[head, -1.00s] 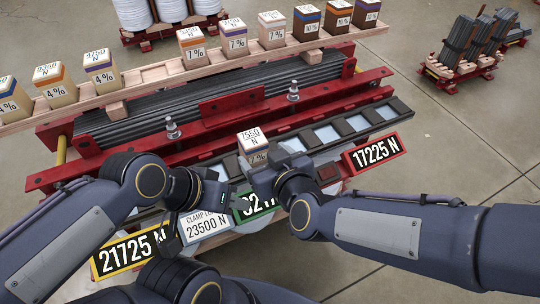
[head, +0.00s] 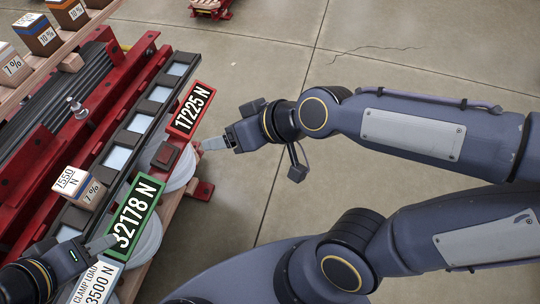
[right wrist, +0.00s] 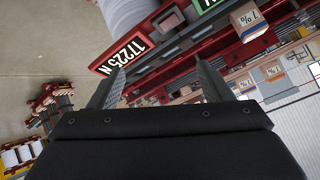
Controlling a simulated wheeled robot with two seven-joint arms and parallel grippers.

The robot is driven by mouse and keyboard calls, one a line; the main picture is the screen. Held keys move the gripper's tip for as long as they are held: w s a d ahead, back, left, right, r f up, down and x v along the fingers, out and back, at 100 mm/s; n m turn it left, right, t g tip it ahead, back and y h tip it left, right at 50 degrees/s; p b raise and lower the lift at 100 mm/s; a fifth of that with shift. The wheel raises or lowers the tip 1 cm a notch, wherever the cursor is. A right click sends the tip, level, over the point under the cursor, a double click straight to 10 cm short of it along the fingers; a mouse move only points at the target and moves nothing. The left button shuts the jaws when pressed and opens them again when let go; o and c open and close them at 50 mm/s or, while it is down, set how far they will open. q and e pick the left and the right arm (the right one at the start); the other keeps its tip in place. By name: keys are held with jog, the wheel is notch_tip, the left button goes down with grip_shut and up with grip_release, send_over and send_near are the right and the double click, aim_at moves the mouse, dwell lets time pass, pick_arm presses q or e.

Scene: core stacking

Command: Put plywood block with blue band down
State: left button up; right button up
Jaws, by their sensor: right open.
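A pale plywood block (head: 84,187) marked 7550 N and 7% stands on the dark rail with pale windows (head: 135,122). My right gripper (head: 212,143) is open and empty, to the right of the rail, near the red sign. Its two fingers show apart in the right wrist view (right wrist: 155,85).
Along the rail are a green 32178 N sign (head: 134,218), a red 17225 N sign (head: 190,109) and a white clamp-load sign (head: 97,283). Round pale weights hang beside the rail. More blocks (head: 40,35) stand on a wooden shelf at upper left. Open floor lies right.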

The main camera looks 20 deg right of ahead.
jog(key=s+d+f+m+g+h, duration=0.1)
jog(key=s+d+f+m+h, duration=0.2)
jog(key=s+d, duration=0.7)
jog(key=shift+d+f+m+g, duration=0.45)
jog(key=shift+d+m, duration=0.4)
jog(key=shift+m, duration=0.25)
notch_tip(320, 180, up, 25)
jog(key=p, duration=2.5)
jog(key=shift+r, duration=0.1)
